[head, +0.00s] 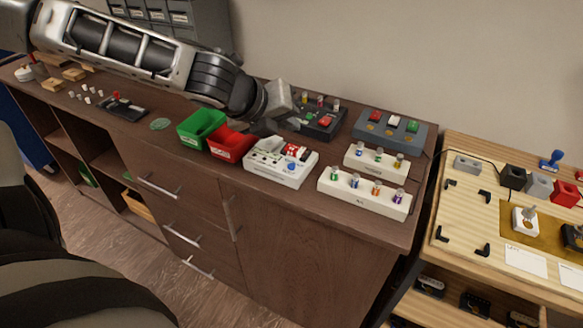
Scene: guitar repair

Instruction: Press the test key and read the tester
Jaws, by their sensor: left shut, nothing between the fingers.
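A white box (279,164) that looks like the tester stands near the front edge of the brown cabinet top. It carries a blue knob or key (292,167) and red parts on its top; its display and markings are too small to read. My left arm reaches in from the upper left. My left gripper (262,127) is shut and empty, just behind the white box and right of the red bin. Whether its tips touch anything is hard to tell. My right gripper is out of view.
A green bin (201,124) and a red bin (230,144) stand left of the white box. A dark tray (322,124), a grey box with coloured blocks (389,130) and white racks (364,193) of small parts stand to the right. A wooden table (455,222) adjoins at right.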

